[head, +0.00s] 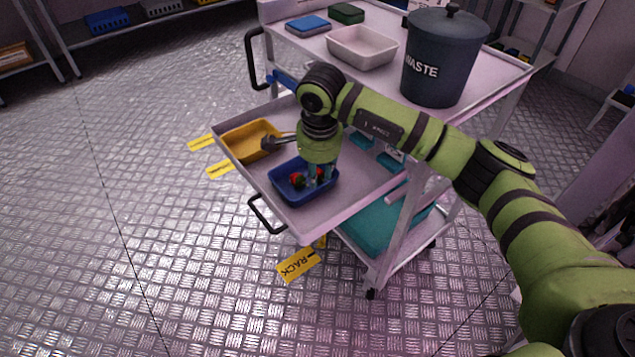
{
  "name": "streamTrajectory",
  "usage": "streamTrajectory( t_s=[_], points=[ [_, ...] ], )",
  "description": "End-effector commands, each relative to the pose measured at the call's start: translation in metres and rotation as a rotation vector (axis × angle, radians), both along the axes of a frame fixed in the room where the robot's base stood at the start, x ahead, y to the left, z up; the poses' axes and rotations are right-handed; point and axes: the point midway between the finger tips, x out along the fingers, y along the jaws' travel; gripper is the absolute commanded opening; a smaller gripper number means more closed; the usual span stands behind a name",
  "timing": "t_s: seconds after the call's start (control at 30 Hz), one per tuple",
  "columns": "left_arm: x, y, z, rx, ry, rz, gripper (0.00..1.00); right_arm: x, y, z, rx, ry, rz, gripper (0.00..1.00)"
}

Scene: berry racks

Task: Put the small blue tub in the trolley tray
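The small blue tub (287,195) stands in the extended tray (302,220) of the trolley, near its front edge. Red berries (297,180) lie in the tub. My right gripper (319,180) points down over the right part of the tub, its fingertips low at the tub. The two fingers show a gap between them, and the tub's wall behind them is partly hidden. A yellow tub (245,141) sits to the left in the same tray. My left gripper is out of view.
A dark waste bin (440,60), a white bin (361,47) and a blue box (307,24) stand on the trolley top (480,75). A teal crate (375,235) is on the lower shelf. The floor to the left is clear apart from yellow labels (297,265).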

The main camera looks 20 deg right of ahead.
Motion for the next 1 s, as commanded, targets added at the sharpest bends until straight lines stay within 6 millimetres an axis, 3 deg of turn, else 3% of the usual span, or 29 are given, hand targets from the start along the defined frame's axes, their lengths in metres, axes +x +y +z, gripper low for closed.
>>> streamTrajectory(
  t_s=[0.1, 0.3, 1.0],
  points=[
    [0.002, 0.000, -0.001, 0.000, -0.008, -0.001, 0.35, -0.002, 0.000, 0.020, 0.000, -0.002, 0.001, 0.29],
    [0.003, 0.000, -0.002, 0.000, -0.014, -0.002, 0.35, -0.005, 0.001, 0.034, -0.001, 0.000, 0.001, 0.29],
    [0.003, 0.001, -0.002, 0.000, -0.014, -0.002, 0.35, -0.005, 0.001, 0.035, 0.000, 0.001, 0.000, 0.29]
  ],
)
